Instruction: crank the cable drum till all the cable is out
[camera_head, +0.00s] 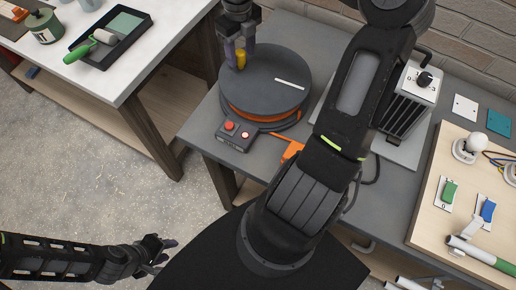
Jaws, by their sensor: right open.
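The cable drum (262,84) lies flat on the grey bench, with a dark round top that bears a white stripe. Orange cable (236,110) shows under the rim. A yellow crank knob (241,60) stands at the drum's far left edge. My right gripper (238,60) points down at the knob, its fingers open around or beside it; contact is unclear. An orange piece (291,149), perhaps the cable's end, lies at the bench's front, partly hidden by my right arm. My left gripper (165,254) hangs low over the floor, away from the bench, apparently empty; its finger gap is unclear.
To the right are a grey-white device (413,92) and a wooden board (440,185) with switches and a bulb. A white table (150,45) with a paint tray (110,38) stands left. Floor between is clear.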

